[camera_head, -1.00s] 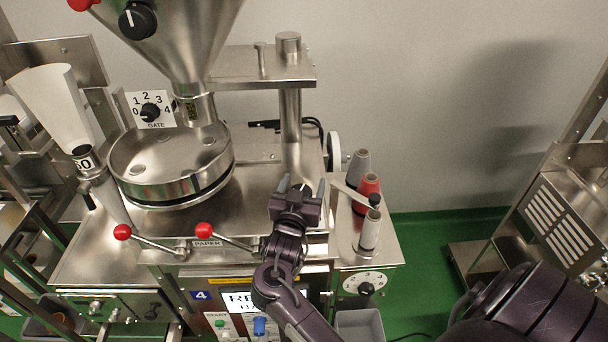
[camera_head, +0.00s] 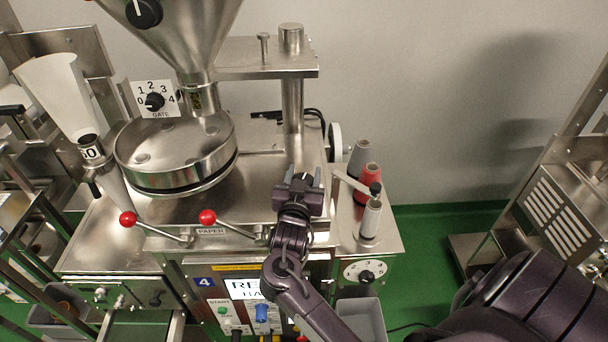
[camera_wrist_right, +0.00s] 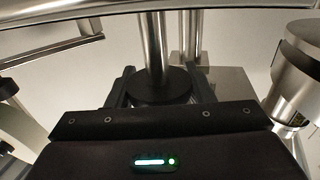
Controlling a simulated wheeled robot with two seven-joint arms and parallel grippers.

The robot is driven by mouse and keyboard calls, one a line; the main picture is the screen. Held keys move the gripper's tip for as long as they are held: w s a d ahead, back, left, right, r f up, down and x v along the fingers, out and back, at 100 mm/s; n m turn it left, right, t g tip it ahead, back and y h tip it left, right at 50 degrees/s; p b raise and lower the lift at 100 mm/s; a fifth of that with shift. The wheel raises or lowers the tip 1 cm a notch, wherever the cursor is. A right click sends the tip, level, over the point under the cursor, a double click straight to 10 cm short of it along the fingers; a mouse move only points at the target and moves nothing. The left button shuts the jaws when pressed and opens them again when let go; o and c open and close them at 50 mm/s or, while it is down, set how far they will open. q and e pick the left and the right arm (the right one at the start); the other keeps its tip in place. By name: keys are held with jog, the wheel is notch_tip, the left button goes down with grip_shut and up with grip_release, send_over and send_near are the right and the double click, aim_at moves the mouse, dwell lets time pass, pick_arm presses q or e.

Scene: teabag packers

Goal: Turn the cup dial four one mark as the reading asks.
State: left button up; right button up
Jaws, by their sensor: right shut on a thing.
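My right gripper (camera_head: 304,175) is over the machine top, in front of the steel post. In the right wrist view its fingers (camera_wrist_right: 157,88) are shut on a dark round knob (camera_wrist_right: 155,79), one finger on each side. I take this knob for the cup dial; its marks and pointer are hidden. In the head view the gripper covers it. The screen (camera_head: 243,288) beside the blue number 4 plate (camera_head: 204,282) shows large text starting "RE" and a lower line starting "HA". My arm hides the rest. My left gripper is not in view.
A steel post (camera_head: 292,105) stands behind the gripper. The gate dial (camera_head: 155,101) and round pan (camera_head: 172,150) are to the left. Red-knobbed levers (camera_head: 208,217) stand in front. Thread spools (camera_head: 371,216) and another dial (camera_head: 366,274) are to the right.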

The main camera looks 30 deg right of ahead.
jog(key=shift+n+t+y, duration=0.9)
jog(key=shift+n+y, duration=0.2)
jog(key=shift+y, duration=0.1)
jog(key=n+t+y, duration=0.1)
jog(key=y, duration=0.1)
jog(key=n+t+y, duration=0.1)
jog(key=n+y, duration=0.1)
jog(key=shift+w+a+f+y, duration=0.1)
jog(key=shift+w+a+y, duration=0.1)
jog(key=shift+y, duration=0.2)
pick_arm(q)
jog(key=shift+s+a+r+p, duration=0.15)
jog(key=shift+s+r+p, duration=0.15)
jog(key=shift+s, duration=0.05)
pick_arm(e)
jog(key=shift+a+n+t+y, duration=0.15)
jog(key=shift+n+t+y, duration=0.1)
jog(key=shift+n+y, duration=0.95)
jog(key=shift+a+n+t+y, duration=0.2)
jog(key=shift+n+y, duration=0.6)
jog(key=shift+y, duration=0.8)
jog(key=o, duration=0.6)
jog(key=shift+c, duration=0.2)
jog(key=o, duration=0.4)
jog(key=shift+w+y, duration=0.3)
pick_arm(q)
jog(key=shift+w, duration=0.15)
pick_arm(e)
jog(key=shift+s, duration=0.1)
